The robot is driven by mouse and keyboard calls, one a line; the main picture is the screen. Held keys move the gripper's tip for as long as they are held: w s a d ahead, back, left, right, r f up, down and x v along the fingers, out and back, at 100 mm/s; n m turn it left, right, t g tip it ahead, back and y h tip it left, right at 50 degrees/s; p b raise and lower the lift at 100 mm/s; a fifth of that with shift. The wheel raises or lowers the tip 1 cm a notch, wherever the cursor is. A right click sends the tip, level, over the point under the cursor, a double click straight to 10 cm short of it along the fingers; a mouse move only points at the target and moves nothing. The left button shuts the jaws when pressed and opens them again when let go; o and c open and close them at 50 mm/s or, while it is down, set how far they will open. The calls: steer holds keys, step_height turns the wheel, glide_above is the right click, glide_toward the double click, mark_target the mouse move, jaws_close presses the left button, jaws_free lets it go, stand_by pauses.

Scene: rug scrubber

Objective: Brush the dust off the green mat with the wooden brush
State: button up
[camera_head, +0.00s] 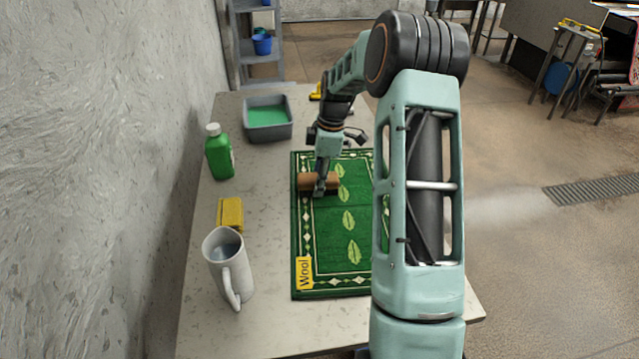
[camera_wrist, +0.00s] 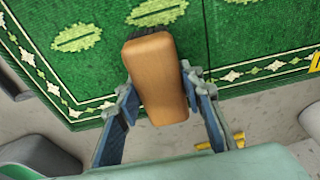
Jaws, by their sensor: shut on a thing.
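The green mat (camera_head: 330,245) lies flat on the table, with a leaf pattern, a pale diamond border and a yellow "Wool" tag (camera_head: 304,273). It also fills the upper wrist view (camera_wrist: 255,45). The wooden brush (camera_head: 304,182) is over the mat's far left part. In the wrist view the brush (camera_wrist: 157,75) shows its brown wooden body, with dark bristles just visible at its far end. My gripper (camera_head: 322,187) is shut on the brush, a finger on each side. I cannot tell whether the bristles touch the mat. No dust can be made out. My arm hides the mat's right side.
A grey bin with green inside (camera_head: 268,133) stands at the table's far left. A green bottle (camera_head: 218,152), a yellow sponge-like block (camera_head: 230,213) and a white mug (camera_head: 228,265) line the left side, near the wall. Bare table lies in front of the mat.

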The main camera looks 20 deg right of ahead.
mark_target(314, 159)
steer(key=shift+w+d+p, duration=0.35)
steer(key=shift+w+p, duration=0.05)
steer(key=shift+w, duration=0.65)
steer(key=shift+w+d+p, duration=0.35)
steer(key=shift+w+p, duration=0.05)
steer(key=shift+w, duration=0.7)
steer(key=shift+w+d+p, duration=0.35)
steer(key=shift+w+p, duration=0.05)
steer(key=shift+w, duration=0.65)
steer(key=shift+w+d+f+p, duration=0.1)
steer(key=shift+w+d+p, duration=0.2)
steer(key=shift+w, duration=0.45)
steer(key=shift+w+d+f+p, duration=0.15)
steer(key=shift+w+p, duration=0.15)
steer(key=shift+w, duration=0.45)
steer(key=shift+w+d+r+p, duration=0.1)
steer(key=shift+w+d+p, duration=0.1)
steer(key=shift+w+p, duration=0.35)
steer(key=shift+w+d+p, duration=0.25)
steer(key=shift+w+p, duration=0.05)
steer(key=shift+w, duration=0.45)
steer(key=shift+w+d+r+p, duration=0.1)
steer(key=shift+w+d+p, duration=0.1)
steer(key=shift+w+p, duration=0.35)
steer(key=shift+w, duration=0.1)
steer(key=shift+w+r, duration=0.1)
steer(key=shift+r, duration=0.4)
steer(key=shift+r+p, duration=1.1)
steer(key=shift+r, duration=0.7)
